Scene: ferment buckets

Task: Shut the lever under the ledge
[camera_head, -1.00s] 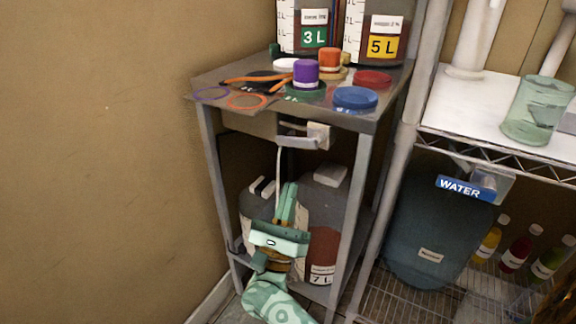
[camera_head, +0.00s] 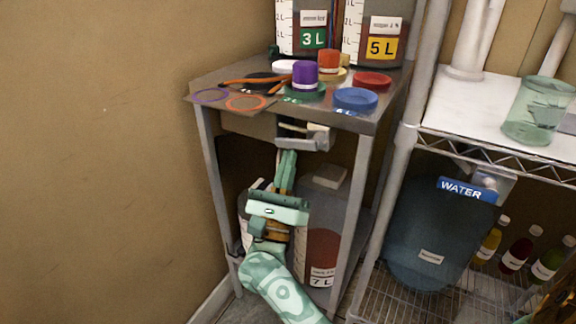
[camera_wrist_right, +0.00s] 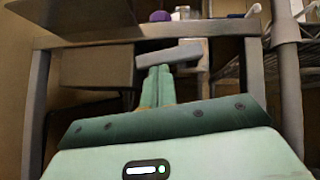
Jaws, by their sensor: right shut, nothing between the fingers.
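The grey lever (camera_head: 300,141) sits on a pale bracket under the front ledge of the metal stand's top (camera_head: 225,82). In the right wrist view the lever (camera_wrist_right: 170,54) lies crosswise as a flat grey bar, just beyond my fingertips. My right gripper (camera_head: 287,154) points up from below, shut and empty, with its tips just beneath the lever's left part. In the right wrist view the gripper's tips (camera_wrist_right: 158,70) overlap the lever's lower edge; I cannot tell whether they touch. My left gripper is out of view.
Lids, a purple cap (camera_head: 305,72) and orange tongs lie on the stand's top. A 7 L bucket (camera_head: 318,245) stands below, behind my arm. The stand's legs flank the arm. The wire shelf with a WATER container (camera_head: 425,235) is right.

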